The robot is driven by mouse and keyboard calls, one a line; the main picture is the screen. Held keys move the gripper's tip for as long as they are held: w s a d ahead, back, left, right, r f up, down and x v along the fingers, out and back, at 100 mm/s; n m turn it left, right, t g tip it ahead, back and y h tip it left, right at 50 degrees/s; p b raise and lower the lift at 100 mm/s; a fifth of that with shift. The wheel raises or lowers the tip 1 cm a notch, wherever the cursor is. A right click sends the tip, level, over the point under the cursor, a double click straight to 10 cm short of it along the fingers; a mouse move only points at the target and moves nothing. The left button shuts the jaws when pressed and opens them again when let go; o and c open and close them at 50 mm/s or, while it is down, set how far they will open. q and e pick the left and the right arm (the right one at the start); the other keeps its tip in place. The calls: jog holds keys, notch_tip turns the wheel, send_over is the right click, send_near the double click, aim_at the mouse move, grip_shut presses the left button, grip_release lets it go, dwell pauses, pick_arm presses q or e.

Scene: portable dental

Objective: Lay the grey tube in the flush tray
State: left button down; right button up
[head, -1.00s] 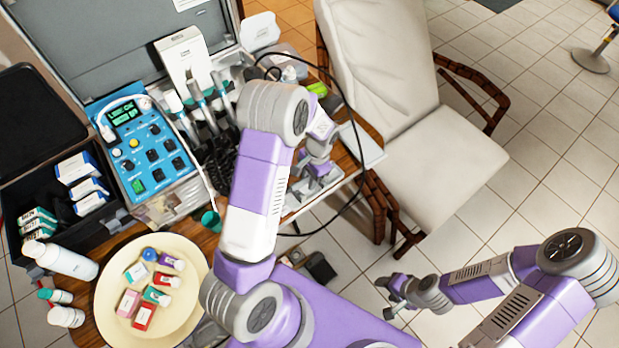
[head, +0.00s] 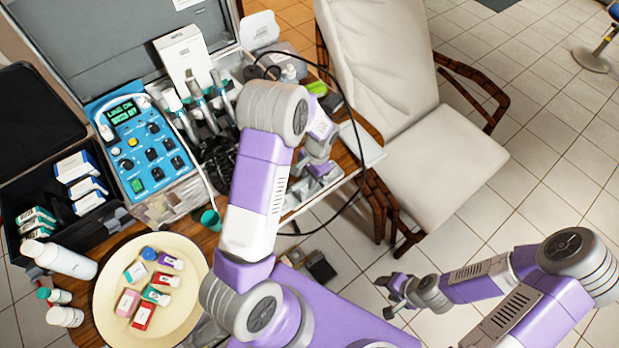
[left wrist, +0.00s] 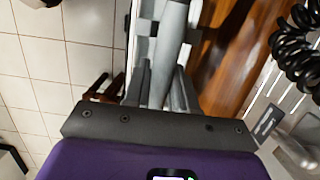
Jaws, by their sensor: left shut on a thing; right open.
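The grey tube (left wrist: 172,40) runs up the middle of the left wrist view, with its near end between the fingers of my left gripper (left wrist: 160,90). That gripper is shut on it. The flush tray (left wrist: 146,28) shows as pale edges along the tube, which appears over or within it; I cannot tell whether the tube touches its floor. In the head view my left gripper (head: 318,172) is at the right edge of the wooden table, and it largely hides the tube and tray. My right gripper (head: 392,297) is open and empty above the floor.
A blue control unit (head: 145,145) and an open case stand left of my left arm. A cream plate (head: 190,305) holds several small boxes. A black cable (head: 362,150) loops beside my left gripper. A cream chair (head: 420,130) stands right of the table.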

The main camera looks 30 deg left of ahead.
pick_arm(q)
jog(key=shift+f+b, duration=0.35)
jog(key=shift+f, duration=0.25)
jog(key=shift+f, duration=0.1)
jog(key=c, duration=0.8)
grip_release()
jog(key=shift+p+v, duration=2.9)
jog(key=shift+v, duration=1.2)
jog(key=shift+s+f, duration=0.1)
